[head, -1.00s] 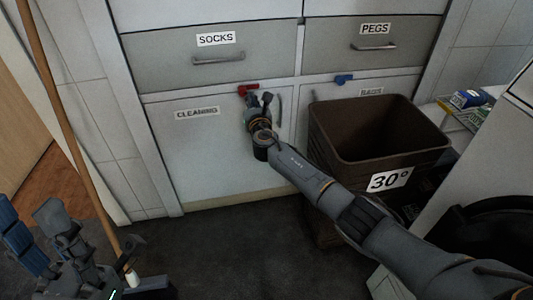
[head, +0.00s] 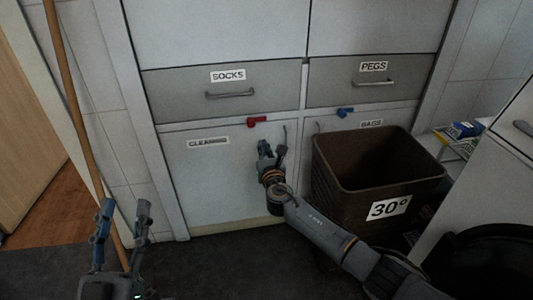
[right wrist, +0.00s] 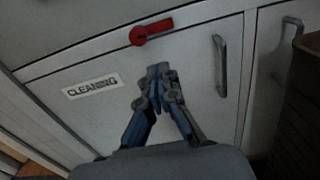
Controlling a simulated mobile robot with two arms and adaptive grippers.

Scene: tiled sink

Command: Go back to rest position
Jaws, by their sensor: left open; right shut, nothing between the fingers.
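My right gripper (head: 266,148) is in front of the cleaning cupboard door (head: 215,190), below the red latch (head: 257,121). In the right wrist view its fingers (right wrist: 157,82) are closed together with nothing between them. The red latch (right wrist: 151,31) lies above the fingertips there, apart from them, and the door handle (right wrist: 220,66) is to their right. My left gripper (head: 122,210) is at the lower left of the head view, fingers up and spread apart, empty. The cleaning door is shut.
A brown basket marked 30° (head: 345,185) stands just right of my right arm. A wooden broom handle (head: 75,110) leans behind my left gripper. A blue latch (head: 345,112) is above the bags door. Dark floor lies between my arms.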

